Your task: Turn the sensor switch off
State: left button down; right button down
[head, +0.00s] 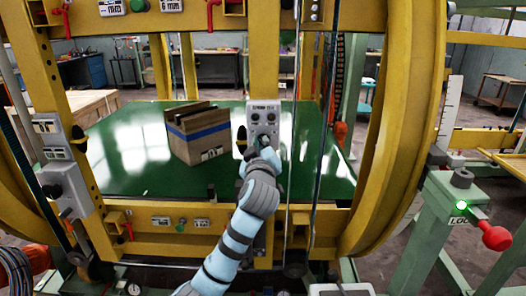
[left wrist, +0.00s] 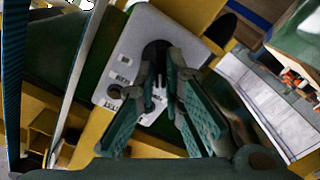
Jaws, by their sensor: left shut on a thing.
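The grey switch panel (head: 252,108) is mounted on a yellow upright of the ring frame in the head view. It has a small label on top and two round dark knobs in its upper half. My left gripper (head: 264,143) is at its lower half and covers part of it. In the left wrist view the panel (left wrist: 125,65) is tilted, with several small labels. A dark rotary switch (left wrist: 155,50) shows there at the fingertips of my left gripper (left wrist: 165,70), which is shut on it. The switch's exact setting is hard to read. My right gripper is not in view.
A cardboard box (head: 198,142) with a blue band sits on the green platform (head: 125,150) behind the yellow frame (head: 395,150). Another grey switch box (head: 66,185) is on the left post.

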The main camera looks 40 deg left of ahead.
pick_arm(q)
jog(key=shift+f+n+b, duration=0.15)
jog(key=shift+n+b, duration=0.2)
jog(key=shift+n, duration=0.25)
jog(key=c, duration=1.7)
grip_release()
jog(key=v, duration=1.2)
